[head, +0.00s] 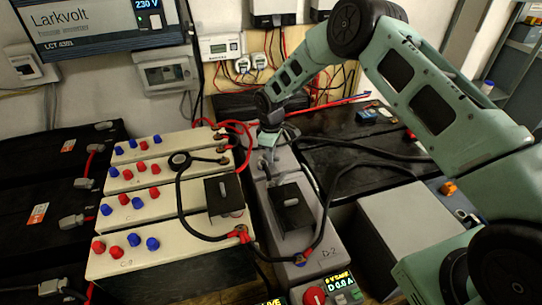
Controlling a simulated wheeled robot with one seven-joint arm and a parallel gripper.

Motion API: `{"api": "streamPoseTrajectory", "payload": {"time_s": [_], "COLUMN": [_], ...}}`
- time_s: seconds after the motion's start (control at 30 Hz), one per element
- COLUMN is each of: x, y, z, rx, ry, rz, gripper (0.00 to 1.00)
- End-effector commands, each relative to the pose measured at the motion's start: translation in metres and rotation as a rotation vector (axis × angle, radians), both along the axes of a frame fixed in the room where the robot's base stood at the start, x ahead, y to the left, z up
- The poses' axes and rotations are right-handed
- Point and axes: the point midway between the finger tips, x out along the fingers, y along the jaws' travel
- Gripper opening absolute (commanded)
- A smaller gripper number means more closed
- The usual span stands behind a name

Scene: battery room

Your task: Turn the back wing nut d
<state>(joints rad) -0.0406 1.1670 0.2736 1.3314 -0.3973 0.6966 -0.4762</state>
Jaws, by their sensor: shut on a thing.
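My gripper (268,141) points down at the back end of the long grey battery row (284,243), whose front block is marked D-2. Its fingers are shut at the back terminal there, on the back wing nut d. The nut itself is hidden by the fingers and too small to make out. A black cable runs from near this spot to the right.
Cream batteries (135,262) with red and blue caps stand left of the grey row. Black covers with handles (293,206) stand on the blocks. Black cables loop over both rows.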

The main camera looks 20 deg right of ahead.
Motion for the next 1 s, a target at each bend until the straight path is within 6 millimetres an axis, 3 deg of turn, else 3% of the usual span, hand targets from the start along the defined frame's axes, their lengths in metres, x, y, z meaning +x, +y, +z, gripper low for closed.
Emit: {"api": "streamPoseTrajectory", "payload": {"time_s": [0.5, 1.0], "x": [0.0, 0.0002], "y": [-0.001, -0.0015], "z": [-0.0001, 0.0006], "rx": [-0.001, -0.002], "ry": [0.001, 0.0], "rz": [0.447, 0.639], "gripper": [0.0, 0.0]}}
